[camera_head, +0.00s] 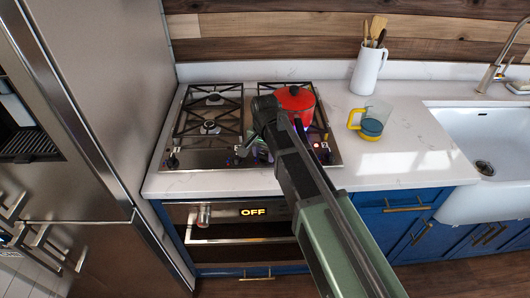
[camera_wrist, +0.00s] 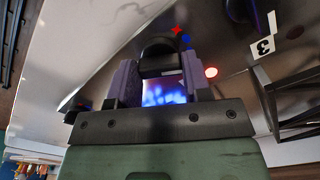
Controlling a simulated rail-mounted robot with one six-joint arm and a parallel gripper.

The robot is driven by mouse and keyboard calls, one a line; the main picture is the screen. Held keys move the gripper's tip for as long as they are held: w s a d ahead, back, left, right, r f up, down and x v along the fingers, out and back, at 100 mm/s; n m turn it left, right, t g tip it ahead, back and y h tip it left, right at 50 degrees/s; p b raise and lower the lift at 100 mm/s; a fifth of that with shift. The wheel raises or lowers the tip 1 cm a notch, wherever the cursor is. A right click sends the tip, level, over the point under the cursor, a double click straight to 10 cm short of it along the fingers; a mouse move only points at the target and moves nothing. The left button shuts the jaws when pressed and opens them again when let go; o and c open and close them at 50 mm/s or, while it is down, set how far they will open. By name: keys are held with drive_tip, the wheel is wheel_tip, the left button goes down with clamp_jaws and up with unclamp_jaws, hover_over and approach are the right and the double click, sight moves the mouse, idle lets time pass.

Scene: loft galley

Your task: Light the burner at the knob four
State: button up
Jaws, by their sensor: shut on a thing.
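In the wrist view a dark round knob (camera_wrist: 158,52) stands between the two fingers of my gripper (camera_wrist: 158,75), which is shut on it. Its number is hidden, so I cannot tell which knob it is. A blue and white glow shows between the fingers; I cannot tell whether it is flame or reflection. A label with a 3 (camera_wrist: 263,47) lies beside another dark knob, partly cut off. In the head view the steel cooktop (camera_head: 205,155) has a knob (camera_head: 172,162) at its front left. My arm hides part of the cooktop's front.
A red pot (camera_head: 295,98) sits on the back right burner, close to my arm. A glass mug with a yellow handle (camera_head: 372,122) and a white utensil jug (camera_head: 368,70) stand to the right. The oven display (camera_head: 253,212) reads OFF.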

sight(265, 155)
drive_tip(key=o, duration=0.9)
wheel_tip(265, 155, up, 11)
drive_tip(key=p, duration=1)
drive_tip(key=shift+f+p, duration=0.15)
drive_tip(key=shift+p, duration=0.25)
